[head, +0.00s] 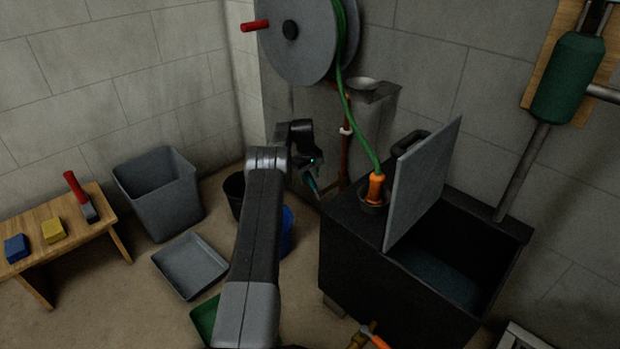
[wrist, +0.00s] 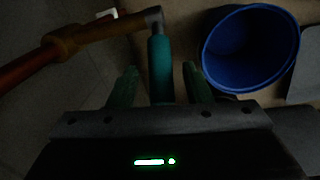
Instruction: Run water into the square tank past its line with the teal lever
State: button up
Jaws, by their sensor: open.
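The dark square tank (head: 350,262) stands at the right in the head view with its grey lid (head: 424,182) tilted up. Dark bluish water (head: 437,275) shows inside; I cannot make out a line. A green hose (head: 358,125) ends in an orange nozzle (head: 375,188) at a round opening on the tank's top. The teal lever (wrist: 160,66) points towards me in the wrist view, at the end of a pipe. My gripper (wrist: 160,80) is open, with one finger on either side of the lever; contact is not visible. In the head view my gripper (head: 309,176) is left of the tank.
A blue bucket (wrist: 250,50) is close right of the lever. A hose reel (head: 300,35) hangs on the wall above. A grey bin (head: 160,195), a tray (head: 190,266) and a wooden bench (head: 60,230) stand at the left. A green cylinder (head: 568,78) is on the right wall.

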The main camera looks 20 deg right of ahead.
notch_tip(320, 180, up, 12)
jog(key=a+p, duration=0.1)
jog(key=p, duration=0.3)
jog(key=shift+s+a+r, duration=0.2)
jog(key=shift+s+a, duration=0.05)
